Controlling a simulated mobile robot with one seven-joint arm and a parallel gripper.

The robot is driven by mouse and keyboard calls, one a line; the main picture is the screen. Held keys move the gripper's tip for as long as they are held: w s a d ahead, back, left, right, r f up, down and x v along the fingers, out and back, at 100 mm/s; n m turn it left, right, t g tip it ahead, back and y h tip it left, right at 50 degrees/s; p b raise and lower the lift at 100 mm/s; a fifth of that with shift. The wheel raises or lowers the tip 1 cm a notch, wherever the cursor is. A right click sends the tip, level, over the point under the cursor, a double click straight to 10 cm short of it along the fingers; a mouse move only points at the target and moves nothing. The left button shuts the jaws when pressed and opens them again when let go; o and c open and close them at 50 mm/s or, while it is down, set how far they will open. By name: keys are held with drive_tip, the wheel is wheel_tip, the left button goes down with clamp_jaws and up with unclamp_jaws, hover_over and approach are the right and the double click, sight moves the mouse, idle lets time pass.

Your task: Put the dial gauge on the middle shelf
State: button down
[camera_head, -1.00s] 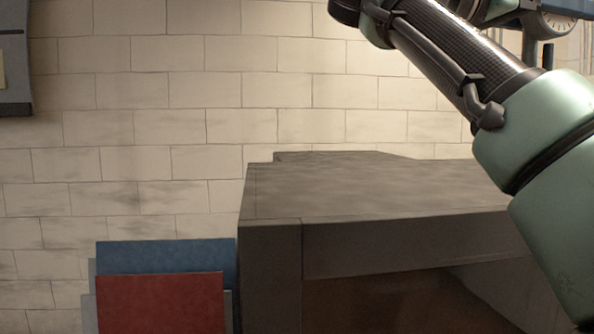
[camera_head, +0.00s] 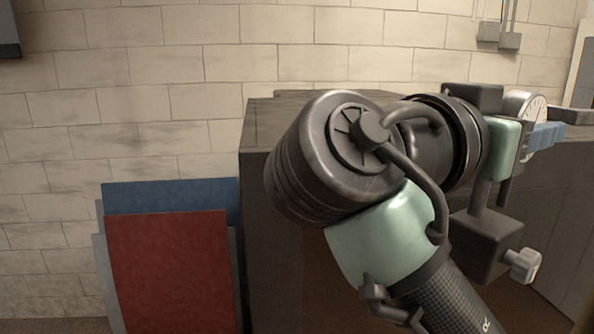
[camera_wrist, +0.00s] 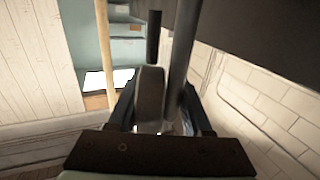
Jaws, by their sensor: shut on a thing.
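The dial gauge (camera_head: 530,112) shows at the right of the head view, with a white round face, dark posts and a dark block base (camera_head: 485,248) with a pale knob. My gripper (camera_head: 546,134), with a blue finger showing, is shut on the gauge near its dial. My arm hides part of it. In the wrist view the grey edge of the gauge (camera_wrist: 150,95) lies between my dark fingers, with a rod rising past it. Pale teal shelf-like boards (camera_wrist: 125,40) show beyond at the upper left. I cannot tell which is the middle shelf.
A dark grey cabinet-like unit (camera_head: 255,190) stands behind my arm, its opening largely hidden. Red (camera_head: 170,265) and blue (camera_head: 165,197) panels lean to its left. A pale brick wall (camera_head: 200,60) is behind. In the wrist view a wooden post (camera_wrist: 104,50) stands left of the gauge.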

drive_tip(key=s+a+f+n+t+y+b, duration=0.2)
drive_tip(key=a+f, duration=0.5)
drive_tip(key=f, duration=1.4)
drive_tip(key=s+a+f+n+t+y+b, duration=0.3)
drive_tip(key=s+a+f+n+t+y, duration=0.1)
drive_tip(key=f, duration=1.8)
drive_tip(key=s+a+f+n+t+y+b, duration=0.3)
drive_tip(key=a+f+n+y, duration=0.3)
drive_tip(key=f, duration=1.6)
drive_tip(key=s+a+y, duration=0.1)
drive_tip(key=a+y, duration=0.2)
drive_tip(key=a, duration=0.1)
drive_tip(key=shift+s+a+f+y, duration=0.15)
drive_tip(key=shift+a+f+y, duration=0.1)
drive_tip(key=shift+y, duration=0.05)
drive_tip(key=shift+d, duration=0.15)
